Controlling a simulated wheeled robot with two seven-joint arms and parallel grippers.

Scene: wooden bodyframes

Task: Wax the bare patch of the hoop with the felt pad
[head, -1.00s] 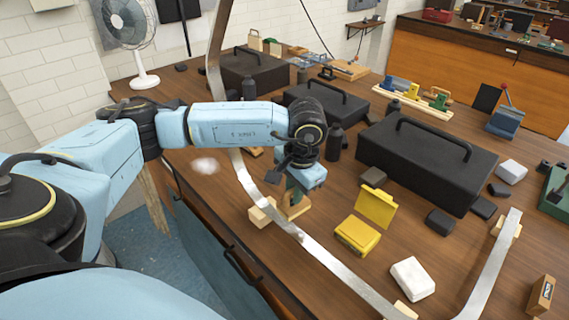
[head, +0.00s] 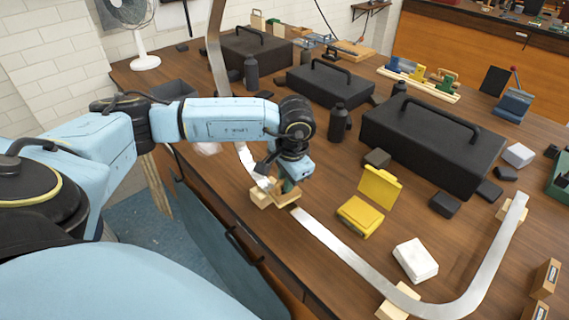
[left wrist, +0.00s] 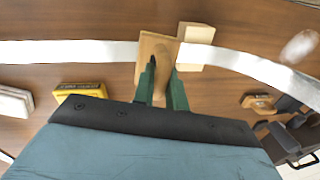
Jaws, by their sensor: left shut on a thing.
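The hoop (head: 330,239) is a shiny metal strip, bent up at its ends, running over the wooden bench top. It also shows in the left wrist view (left wrist: 75,52). My left gripper (head: 287,183) points down at the hoop, its green fingers (left wrist: 164,88) shut on a wooden piece (left wrist: 156,50). This piece lies across the strip in the wrist view; I take it for the felt pad's holder. Its felt face is hidden, and I cannot tell whether it touches. No bare patch can be told for certain. My right gripper is out of view.
A wooden block (head: 262,197) sits under the strip beside the gripper. An open yellow box (head: 360,216) and a white block (head: 415,260) lie right of it. Black cases (head: 430,147) and bottles (head: 338,124) stand behind. A pale blob (left wrist: 299,46) shows near the hoop.

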